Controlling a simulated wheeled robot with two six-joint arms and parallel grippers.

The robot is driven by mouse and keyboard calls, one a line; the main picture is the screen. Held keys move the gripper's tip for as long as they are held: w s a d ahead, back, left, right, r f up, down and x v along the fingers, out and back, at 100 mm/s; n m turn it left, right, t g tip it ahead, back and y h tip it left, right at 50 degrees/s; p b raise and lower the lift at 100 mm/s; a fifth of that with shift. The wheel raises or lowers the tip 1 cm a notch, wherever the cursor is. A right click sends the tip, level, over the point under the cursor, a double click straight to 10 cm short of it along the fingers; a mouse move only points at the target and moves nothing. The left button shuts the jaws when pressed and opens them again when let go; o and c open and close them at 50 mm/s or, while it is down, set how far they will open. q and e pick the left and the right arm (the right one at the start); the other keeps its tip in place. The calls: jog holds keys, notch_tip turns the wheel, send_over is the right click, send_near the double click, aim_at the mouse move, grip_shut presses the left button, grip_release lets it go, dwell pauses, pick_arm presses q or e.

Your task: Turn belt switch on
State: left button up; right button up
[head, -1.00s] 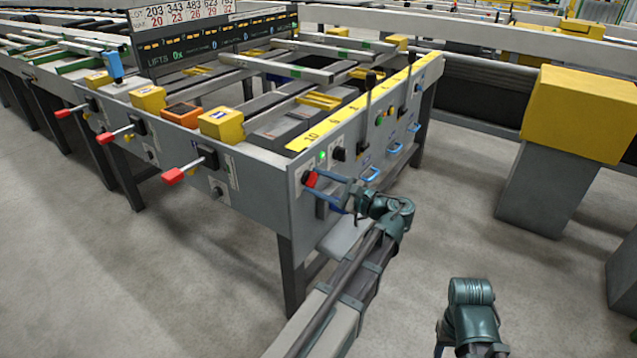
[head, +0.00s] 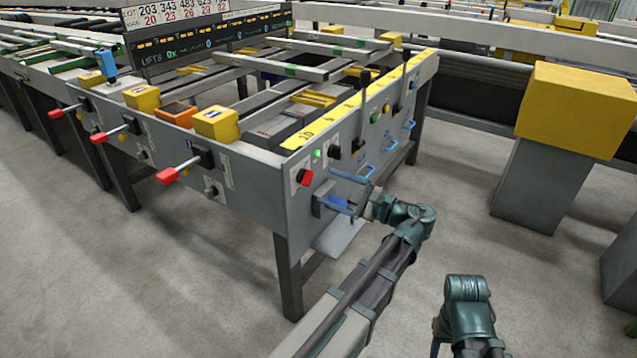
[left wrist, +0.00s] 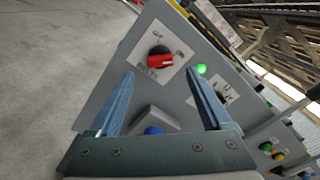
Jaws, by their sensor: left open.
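The belt switch, a red-handled rotary knob (head: 305,177), sits on a pale plate at the near corner of the table's grey end panel. In the left wrist view the red knob (left wrist: 160,61) shows with its handle lying nearly level, below labels that seem to read OFF and ON. I cannot tell which label it points to. A green lamp (left wrist: 201,70) glows beside it. My left gripper (head: 346,190) is open and empty, apart from the knob, to its lower right in the head view. The right arm's teal link shows at the lower right; its jaws are out of view.
A box with a blue part (left wrist: 154,130) juts from the panel below the switch. Blue handles (head: 360,172), further knobs and black levers line the panel. Red-tipped levers (head: 168,176) stick out from the long side. A yellow-topped post (head: 570,108) stands right, with clear floor between.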

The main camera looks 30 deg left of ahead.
pick_arm(q)
jog(key=d, duration=0.8)
jog(key=shift+s, duration=0.35)
jog(key=s+f+n+g+h, duration=0.1)
jog(key=s+f+n+h, duration=0.25)
jog(key=f+h, duration=0.45)
jog(key=s+f+n+h, duration=0.3)
jog(key=s+f+h, duration=0.1)
jog(key=f, duration=0.7)
jog(key=s+d+f+h, duration=0.15)
jog(key=s+d, duration=0.25)
jog(key=d, duration=0.4)
jog(key=s+d+f+h, duration=0.1)
jog(key=s+d+h, duration=0.25)
jog(key=d, duration=0.45)
notch_tip(320, 180, up, 38)
jog(key=p, duration=3.8)
jog(key=shift+s+d+g, duration=0.2)
jog(key=shift+s+g, duration=0.1)
jog(key=shift+g, duration=0.1)
